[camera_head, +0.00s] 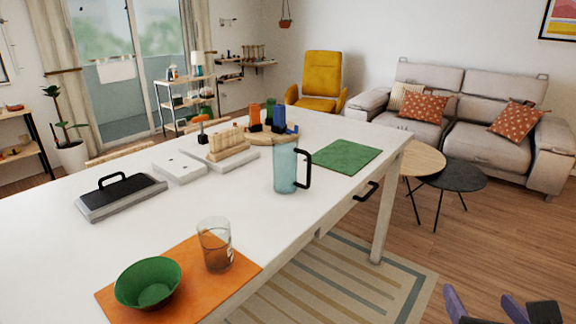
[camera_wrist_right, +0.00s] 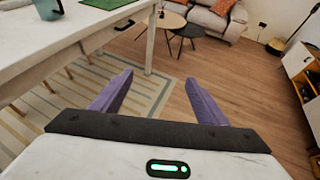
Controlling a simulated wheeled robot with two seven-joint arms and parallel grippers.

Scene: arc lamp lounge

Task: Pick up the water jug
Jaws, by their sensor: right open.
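The water jug (camera_head: 285,168) is light blue with a black handle on its right side. It stands upright on the white table (camera_head: 130,235), beside the green mat, near the table's right edge. A part of it shows at the top left of the right wrist view (camera_wrist_right: 47,8). My right gripper (camera_head: 484,306) is at the bottom right of the head view, off the table and well away from the jug. Its purple fingers are apart and empty in the right wrist view (camera_wrist_right: 160,92), over the floor. My left gripper is not in view.
A glass (camera_head: 215,245) and a green bowl (camera_head: 148,283) sit on an orange mat (camera_head: 240,267) at the near edge. A green mat (camera_head: 345,156) lies right of the jug. Wooden items stand behind it. Two round low tables (camera_head: 455,178) and a sofa (camera_head: 455,105) are beyond.

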